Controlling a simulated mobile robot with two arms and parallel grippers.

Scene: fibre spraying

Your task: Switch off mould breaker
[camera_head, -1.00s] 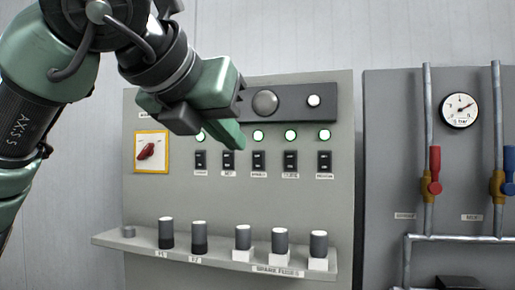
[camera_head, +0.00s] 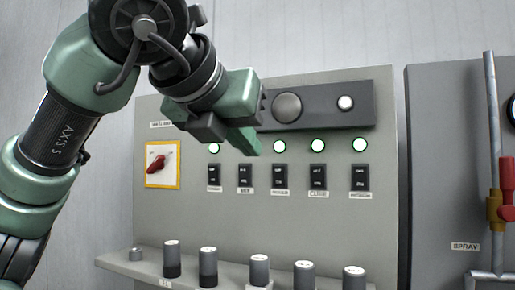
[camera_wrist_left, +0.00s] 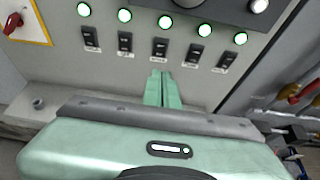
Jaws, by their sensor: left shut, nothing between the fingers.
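A row of black breaker switches sits on the grey panel (camera_head: 300,215), each with a small label below. The labels are too small to read surely, so I cannot tell which is the mould breaker. The middle breaker (camera_head: 280,177) also shows in the left wrist view (camera_wrist_left: 160,48). A green-lit round lamp (camera_head: 279,146) sits above each breaker; all lamps show lit in the left wrist view. My left gripper (camera_head: 246,146) is shut and empty, in front of the panel, hiding the second lamp. In the left wrist view its fingertips (camera_wrist_left: 160,75) show just below the middle breaker. My right gripper is not in view.
A red rotary switch (camera_head: 156,163) on a yellow-edged plate is at the panel's left. A dark bar (camera_head: 318,108) with round buttons is above the lamps. Several cylindrical fuses (camera_head: 208,264) stand on the ledge below. A red valve handle (camera_head: 507,174) is at right.

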